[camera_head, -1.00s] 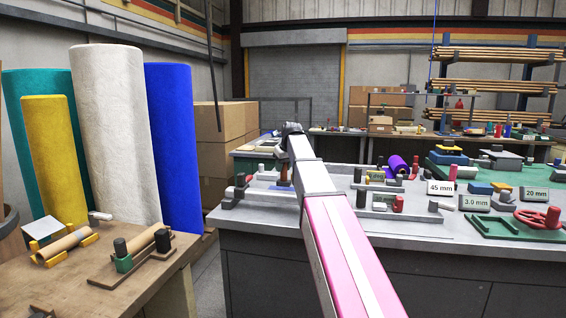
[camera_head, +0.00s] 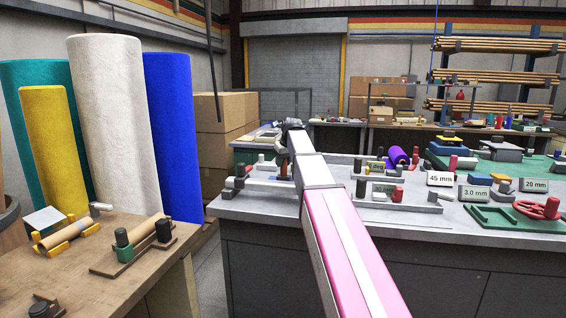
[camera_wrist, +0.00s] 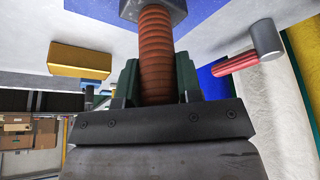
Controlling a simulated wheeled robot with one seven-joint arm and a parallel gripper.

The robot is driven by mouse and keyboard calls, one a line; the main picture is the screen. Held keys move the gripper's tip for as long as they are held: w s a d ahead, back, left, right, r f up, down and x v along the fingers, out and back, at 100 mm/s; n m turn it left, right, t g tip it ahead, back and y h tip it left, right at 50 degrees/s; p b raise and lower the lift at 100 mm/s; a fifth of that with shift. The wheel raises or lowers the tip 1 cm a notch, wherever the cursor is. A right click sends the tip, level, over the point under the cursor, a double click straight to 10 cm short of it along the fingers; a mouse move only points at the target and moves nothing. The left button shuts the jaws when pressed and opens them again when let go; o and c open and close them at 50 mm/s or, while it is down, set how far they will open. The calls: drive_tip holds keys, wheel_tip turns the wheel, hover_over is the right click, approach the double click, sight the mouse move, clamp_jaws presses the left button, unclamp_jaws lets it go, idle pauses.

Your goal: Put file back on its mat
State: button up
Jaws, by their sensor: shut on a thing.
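My gripper (camera_wrist: 155,90) is shut on a reddish-brown ribbed handle (camera_wrist: 157,50), which I take to be the file's. Its dark green fingers press on both sides of it in the wrist view. A grey block-like part (camera_wrist: 153,10) shows at the handle's far end; I cannot tell whether it belongs to the file. A flat blue patch (camera_wrist: 105,11), likely the mat, lies on the grey surface behind the handle. In the head view my gripper (camera_head: 287,147) is over the left end of the grey bench; the arm hides much of what lies below it.
The grey bench (camera_head: 330,210) carries several fixtures, number signs, a purple roll (camera_head: 397,156) and a red handwheel (camera_head: 540,207). A wooden table (camera_head: 75,270) and tall felt rolls (camera_head: 110,120) stand at the left. A yellow block (camera_wrist: 80,60) shows left of my gripper in the wrist view.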

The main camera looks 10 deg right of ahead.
drive_tip(key=shift+f, duration=0.3)
drive_tip(key=o, duration=1.1)
drive_tip(key=shift+c, duration=0.2)
drive_tip(key=v, duration=1.1)
drive_tip(key=shift+f, duration=0.1)
